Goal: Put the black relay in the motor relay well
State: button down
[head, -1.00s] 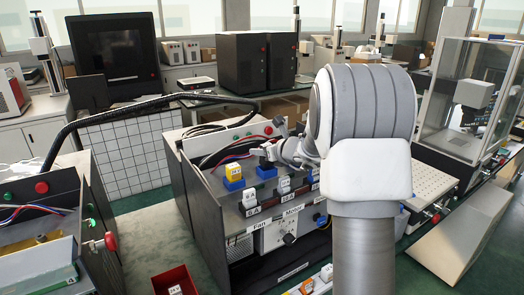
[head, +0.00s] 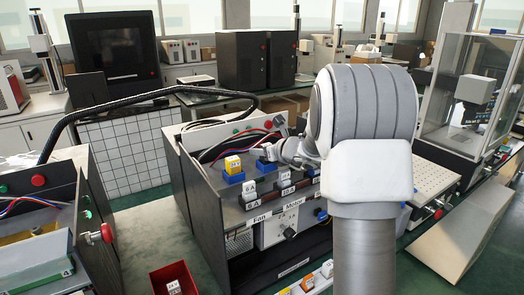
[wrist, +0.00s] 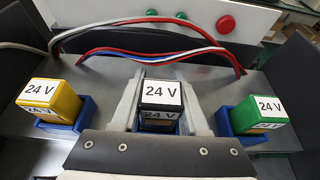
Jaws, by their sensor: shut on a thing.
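The black relay (wrist: 160,95), with a white 24 V label, is between the two fingers of my gripper (wrist: 161,105) in the wrist view. My gripper is shut on it. The middle blue well (wrist: 158,126) shows just below the relay, between the yellow and green ones. It is the motor column, above the Motor label (head: 294,203) in the head view. I cannot tell whether the relay is fully seated or just above the well. In the head view my gripper (head: 268,152) is over this well (head: 264,166), and the relay is mostly hidden.
A yellow relay (wrist: 52,100) sits in a blue well on the left, a green one (wrist: 258,112) on the right. Red, blue and white wires (wrist: 165,50) run behind. Several white relays (head: 285,180) stand in the front row. A red bin (head: 173,279) is below.

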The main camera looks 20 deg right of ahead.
jog(key=shift+f+b, duration=0.55)
jog(key=shift+c, duration=1.7)
grip_release()
jog(key=p+v, duration=0.1)
jog(key=v, duration=1.6)
jog(key=shift+s, duration=0.2)
